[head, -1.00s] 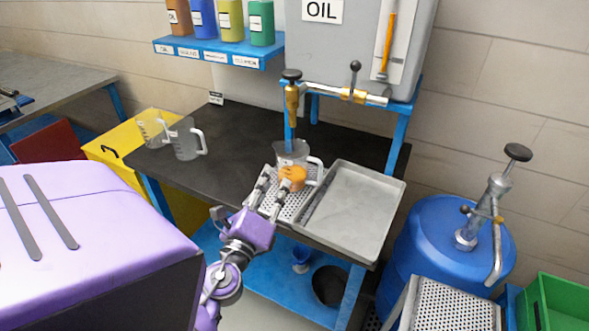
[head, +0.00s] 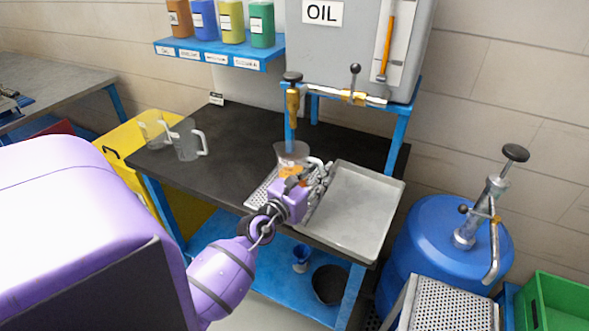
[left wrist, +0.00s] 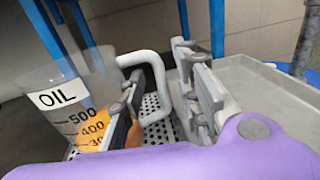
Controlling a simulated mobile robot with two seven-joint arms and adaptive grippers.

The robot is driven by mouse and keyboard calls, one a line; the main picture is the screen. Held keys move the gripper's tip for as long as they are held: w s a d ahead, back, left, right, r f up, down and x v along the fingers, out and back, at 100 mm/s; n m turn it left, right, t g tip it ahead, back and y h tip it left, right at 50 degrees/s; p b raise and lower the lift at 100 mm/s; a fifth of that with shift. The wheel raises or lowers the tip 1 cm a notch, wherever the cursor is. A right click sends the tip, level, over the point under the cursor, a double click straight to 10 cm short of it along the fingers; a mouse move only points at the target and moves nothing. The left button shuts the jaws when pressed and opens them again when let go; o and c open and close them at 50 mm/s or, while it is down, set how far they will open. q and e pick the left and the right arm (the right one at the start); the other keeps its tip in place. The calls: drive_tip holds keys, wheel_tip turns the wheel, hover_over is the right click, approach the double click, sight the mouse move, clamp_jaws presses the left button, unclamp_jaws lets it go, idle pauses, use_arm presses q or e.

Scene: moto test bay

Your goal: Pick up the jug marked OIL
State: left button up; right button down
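The clear jug marked OIL (head: 291,153) stands upright on the perforated grate below the brass tap, with amber liquid in it. In the left wrist view the jug (left wrist: 62,105) fills the left side, its OIL label and scale facing me and its pale handle (left wrist: 152,65) pointing right. My left gripper (head: 312,178) is at the jug's handle side. In the left wrist view my left gripper (left wrist: 165,92) is open, with the handle between its two fingers; whether they touch it I cannot tell. My right gripper is not in view.
A grey metal tray (head: 355,215) lies close right of the grate (head: 262,192). The brass tap (head: 292,105) hangs above the jug. Two empty clear jugs (head: 187,142) stand at the bench's left. A blue drum (head: 430,240) with a pump stands at right.

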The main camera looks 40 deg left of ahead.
use_arm(q)
drive_tip(key=shift+w, duration=0.25)
drive_tip(key=shift+s, duration=0.1)
clamp_jaws()
drive_tip(key=shift+r, duration=0.1)
idle(0.3)
